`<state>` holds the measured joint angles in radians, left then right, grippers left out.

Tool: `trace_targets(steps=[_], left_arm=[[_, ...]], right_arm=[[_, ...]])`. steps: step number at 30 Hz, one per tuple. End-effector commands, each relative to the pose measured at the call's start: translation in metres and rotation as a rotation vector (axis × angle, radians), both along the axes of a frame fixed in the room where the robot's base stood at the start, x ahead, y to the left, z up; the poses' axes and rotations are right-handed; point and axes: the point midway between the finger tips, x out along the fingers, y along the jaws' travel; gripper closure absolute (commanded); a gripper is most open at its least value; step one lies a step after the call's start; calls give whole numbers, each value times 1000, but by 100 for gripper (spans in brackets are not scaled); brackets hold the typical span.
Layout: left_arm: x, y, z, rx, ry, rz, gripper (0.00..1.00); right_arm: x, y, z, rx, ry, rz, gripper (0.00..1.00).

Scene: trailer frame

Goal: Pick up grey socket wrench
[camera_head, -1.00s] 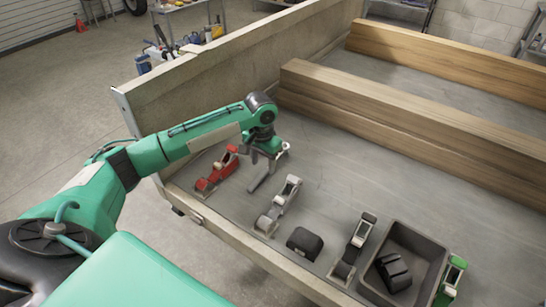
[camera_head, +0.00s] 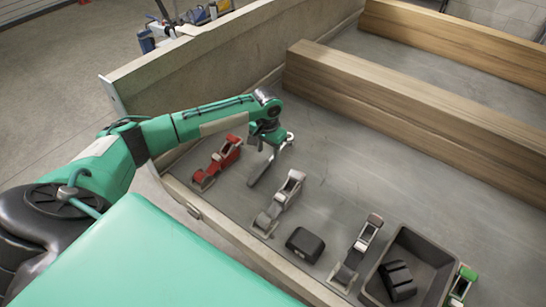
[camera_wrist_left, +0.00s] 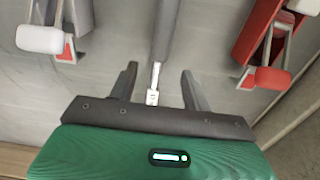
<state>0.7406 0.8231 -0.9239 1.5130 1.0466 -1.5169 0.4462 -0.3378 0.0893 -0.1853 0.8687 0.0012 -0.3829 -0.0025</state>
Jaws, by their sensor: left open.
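The grey socket wrench (camera_head: 261,168) lies on the grey trailer floor, between a red strap ratchet (camera_head: 218,161) and a grey strap ratchet (camera_head: 281,202). In the left wrist view the wrench (camera_wrist_left: 167,30) has a dark grey handle and a thin silver shaft pointing at the gripper. My left gripper (camera_head: 270,142) is over the wrench and hides part of it in the head view. Its fingers (camera_wrist_left: 160,82) are open, one on each side of the silver shaft, with visible gaps. Whether they reach down to its height is unclear. My right gripper is not in view.
A black block (camera_head: 305,244), another ratchet (camera_head: 357,252), a dark tray (camera_head: 435,244) holding a black part, and a green ratchet (camera_head: 461,285) lie to the right. Wooden beams (camera_head: 410,125) lie behind. The trailer's side wall (camera_head: 190,83) stands at left.

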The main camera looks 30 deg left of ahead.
Motion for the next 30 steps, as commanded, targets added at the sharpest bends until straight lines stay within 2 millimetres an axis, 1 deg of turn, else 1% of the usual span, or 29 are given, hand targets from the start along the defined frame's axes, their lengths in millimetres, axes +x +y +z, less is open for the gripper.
trace_targets(steps=[2, 10, 13, 19, 20, 21, 23, 27, 30], left_arm=[[0, 0, -6, 0, 2, -1, 51], [1, -1, -45, 0, 2, 0, 51], [1, -2, -51, 0, 0, -1, 51], [1, -2, -52, 0, 0, -1, 51], [1, -2, -52, 0, 0, -1, 53], [1, -2, -52, 0, 0, -1, 61], [1, -2, -52, 0, 0, -1, 72], [1, -2, -52, 0, 0, -1, 100], [2, -1, -51, 0, -2, -1, 100]], right_arm=[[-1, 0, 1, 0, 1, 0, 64], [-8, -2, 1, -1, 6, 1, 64], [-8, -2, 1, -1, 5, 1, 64], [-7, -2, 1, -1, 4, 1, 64], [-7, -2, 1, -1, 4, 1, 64], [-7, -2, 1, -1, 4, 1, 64], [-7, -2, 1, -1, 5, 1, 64], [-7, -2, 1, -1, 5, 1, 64], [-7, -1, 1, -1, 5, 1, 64]])
